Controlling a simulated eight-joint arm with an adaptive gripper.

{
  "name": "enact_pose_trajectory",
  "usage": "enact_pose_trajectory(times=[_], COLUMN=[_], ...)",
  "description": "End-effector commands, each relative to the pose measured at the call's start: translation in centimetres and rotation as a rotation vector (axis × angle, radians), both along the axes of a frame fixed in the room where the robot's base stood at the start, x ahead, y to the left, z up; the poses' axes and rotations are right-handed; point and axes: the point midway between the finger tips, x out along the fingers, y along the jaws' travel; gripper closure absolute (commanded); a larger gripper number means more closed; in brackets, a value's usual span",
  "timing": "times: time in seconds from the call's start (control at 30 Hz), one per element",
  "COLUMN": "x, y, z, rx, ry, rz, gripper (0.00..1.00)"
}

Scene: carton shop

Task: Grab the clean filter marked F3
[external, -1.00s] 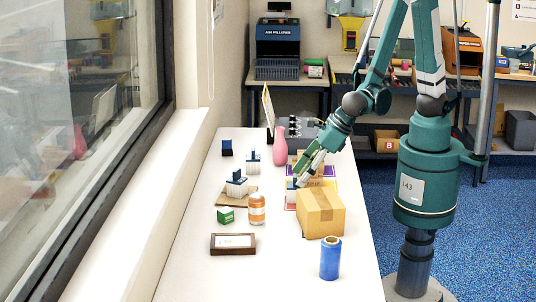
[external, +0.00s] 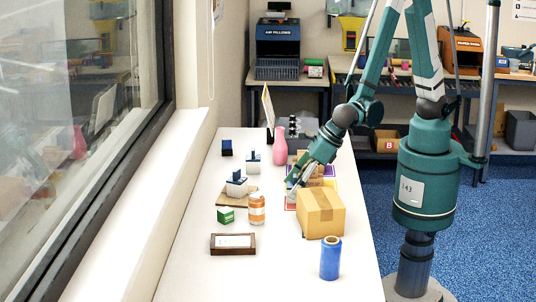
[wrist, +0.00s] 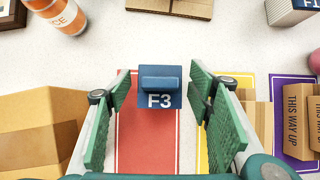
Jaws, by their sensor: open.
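The filter marked F3 (wrist: 160,88) has a dark blue top with a raised grip and white lettering. In the wrist view it is at the far end of a red mat (wrist: 147,145). My gripper (wrist: 159,93) is open, with one green-padded finger on each side of the filter and a visible gap to both. I cannot tell how far above it the fingertips are. In the external view my gripper (external: 292,185) is low behind the carton, and the filter is mostly hidden there.
A taped carton (external: 321,213) stands close by my gripper; it also shows in the wrist view (wrist: 40,130). Small "THIS WAY UP" boxes (wrist: 297,115) are on the other side. An orange-labelled jar (external: 257,209), blue roll (external: 330,258) and pink vase (external: 280,147) stand around.

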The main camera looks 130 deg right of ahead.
Motion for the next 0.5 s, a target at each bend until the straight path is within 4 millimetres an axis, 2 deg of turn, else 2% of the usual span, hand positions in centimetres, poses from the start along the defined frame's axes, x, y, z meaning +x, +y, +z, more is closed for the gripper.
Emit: enact_pose_trajectory(times=[0.37,0.5], x=[0.0,-0.01], y=[0.01,0.01], z=[0.02,0.01], rx=[0.0,0.0], ry=[0.0,0.0], rz=[0.0,0.0], gripper=[0.48,0.64])
